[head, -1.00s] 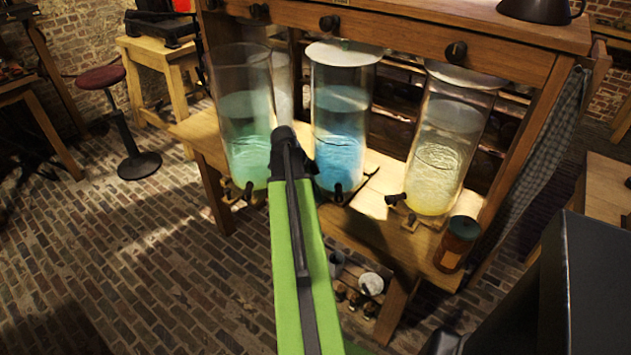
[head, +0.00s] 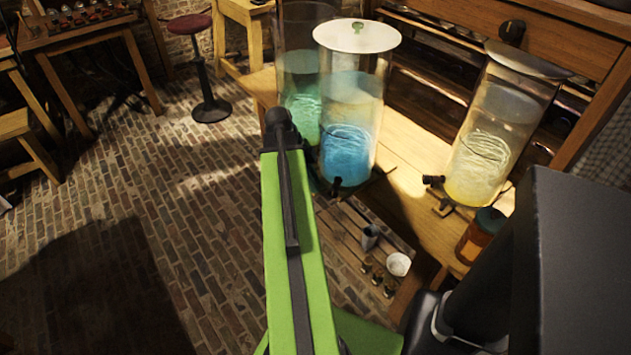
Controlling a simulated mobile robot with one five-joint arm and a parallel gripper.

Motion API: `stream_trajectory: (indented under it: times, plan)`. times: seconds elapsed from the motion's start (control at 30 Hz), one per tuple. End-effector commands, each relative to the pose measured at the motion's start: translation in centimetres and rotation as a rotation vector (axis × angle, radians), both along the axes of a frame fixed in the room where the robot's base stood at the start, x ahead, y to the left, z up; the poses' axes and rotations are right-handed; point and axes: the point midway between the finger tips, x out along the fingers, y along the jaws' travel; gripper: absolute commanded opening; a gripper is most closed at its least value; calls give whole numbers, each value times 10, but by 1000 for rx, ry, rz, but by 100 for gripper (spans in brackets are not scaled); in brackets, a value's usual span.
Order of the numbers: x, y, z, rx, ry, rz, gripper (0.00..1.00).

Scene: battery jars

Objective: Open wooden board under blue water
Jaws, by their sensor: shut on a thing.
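The blue water (head: 346,152) is in a tall glass jar with a pale round lid (head: 357,36) and a dark tap at its foot. The jar stands on a wooden bench (head: 410,200). Below it is a slatted wooden board (head: 345,222) at a lower level, with small cups on it; I cannot tell whether this board is hinged or moves. My green arm rises through the middle of the head view to a black joint beside the blue jar's lower left. My gripper does not show, and the arm hides part of the floor and bench.
A green-water jar (head: 303,70) stands behind the blue one, and a yellow-water jar (head: 485,155) stands to the right. A brown bottle (head: 480,236) is near the bench's front edge. A red-topped stool (head: 205,70) stands back left. The brick floor (head: 170,210) at left is mostly clear.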

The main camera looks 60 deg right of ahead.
Motion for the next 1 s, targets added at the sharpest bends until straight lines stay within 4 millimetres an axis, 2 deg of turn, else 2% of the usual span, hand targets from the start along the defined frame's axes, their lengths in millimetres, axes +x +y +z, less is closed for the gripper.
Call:
stream_trajectory:
  times: [0.3, 0.33, 0.47, 0.77, 0.87, 1.0]
  plan:
    - [-8, -12, 0, -5, -7, -19, 0]
    - [-9, -12, 0, -6, -6, -20, 25]
    - [-10, -12, 0, -4, -5, -21, 41]
    - [-11, -11, 1, -3, -3, -23, 41]
    - [-8, -10, 12, -3, -3, -22, 41]
    - [2, -8, 42, -3, -3, -20, 41]
